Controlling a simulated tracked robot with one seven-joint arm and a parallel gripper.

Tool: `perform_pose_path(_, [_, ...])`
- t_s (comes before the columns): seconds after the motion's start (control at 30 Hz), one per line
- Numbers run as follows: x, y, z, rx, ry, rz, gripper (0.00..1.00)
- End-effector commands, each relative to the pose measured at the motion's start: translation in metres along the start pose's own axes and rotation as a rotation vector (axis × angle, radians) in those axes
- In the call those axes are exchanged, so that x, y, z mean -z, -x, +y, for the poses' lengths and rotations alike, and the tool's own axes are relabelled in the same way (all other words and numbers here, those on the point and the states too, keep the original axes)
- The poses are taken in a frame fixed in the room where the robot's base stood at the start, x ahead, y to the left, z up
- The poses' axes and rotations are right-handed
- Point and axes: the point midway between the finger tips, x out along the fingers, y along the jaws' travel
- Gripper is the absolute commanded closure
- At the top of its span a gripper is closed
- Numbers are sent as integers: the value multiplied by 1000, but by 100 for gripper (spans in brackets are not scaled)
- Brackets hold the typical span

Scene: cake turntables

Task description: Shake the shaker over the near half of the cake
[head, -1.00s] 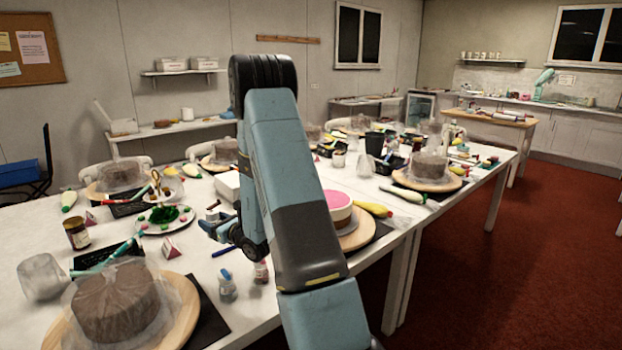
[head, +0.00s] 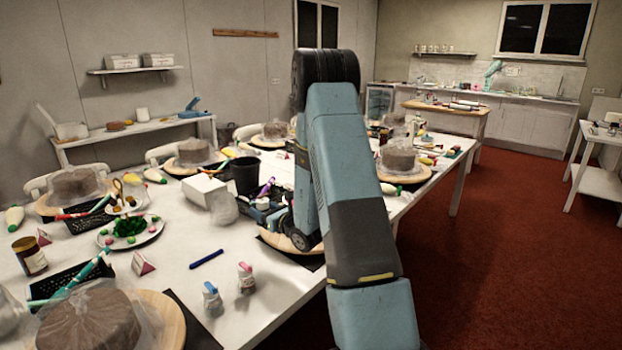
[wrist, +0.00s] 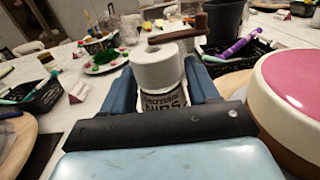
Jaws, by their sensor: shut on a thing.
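My gripper (wrist: 163,98) is shut on a shaker (wrist: 159,66) with a white cap and a printed label, seen in the wrist view between the blue fingers. The shaker looks roughly upright. The cake (wrist: 293,92), with a pink top and cream side, is at the right edge of the wrist view, to the right of the shaker and apart from it in the picture. In the head view my arm hides the cake; only part of its round wooden turntable (head: 272,240) shows. The gripper (head: 272,216) is partly hidden there, beside the turntable.
A black tray (wrist: 232,50) with a purple tube is behind the shaker, near a dark cup (head: 246,174). A white box (head: 203,191) stands to the left.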

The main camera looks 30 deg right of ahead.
Motion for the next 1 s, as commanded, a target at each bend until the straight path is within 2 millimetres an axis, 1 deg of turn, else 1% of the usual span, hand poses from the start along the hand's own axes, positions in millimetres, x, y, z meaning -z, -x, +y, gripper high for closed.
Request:
perform_pose_path(0.43, [0,2,-4,-1,0,-1,78])
perform_pose_path(0.53, [-3,4,-9,-3,-2,-3,78])
perform_pose_path(0.67, [-11,16,-26,-17,-6,-10,78])
perform_pose_path(0.8, [-23,36,-50,-44,-10,-16,78])
perform_pose_path(1.0, [-35,59,-72,-78,-10,-16,78])
